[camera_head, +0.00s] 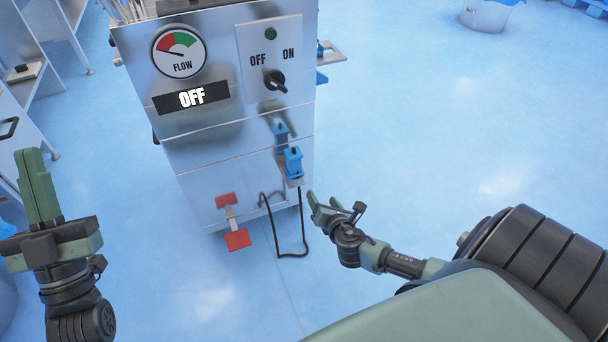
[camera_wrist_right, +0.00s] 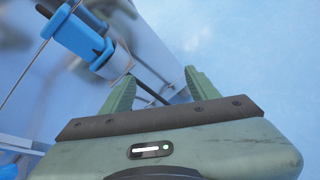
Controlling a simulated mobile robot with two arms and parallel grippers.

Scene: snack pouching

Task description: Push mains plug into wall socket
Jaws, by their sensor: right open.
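A blue plug-like piece (camera_head: 293,162) with a dark top sits on a small pale mount at the lower right edge of a metal machine. A black cable (camera_head: 303,225) hangs below it and loops near the floor. The blue piece also shows at upper left in the right wrist view (camera_wrist_right: 88,38). I cannot tell which part is plug and which is socket. My right gripper (camera_head: 313,203) is open and empty, just below and right of the blue piece. Its fingers show apart in the wrist view (camera_wrist_right: 160,85). My left gripper (camera_head: 38,175) is at the far left, fingers together, apart from everything.
The metal machine (camera_head: 220,155) has a flow gauge (camera_head: 179,52), an OFF display (camera_head: 191,97) and a rotary switch (camera_head: 274,80). A red pedal (camera_head: 237,240) is low at its front. A shelf unit (camera_head: 45,70) stands at upper left.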

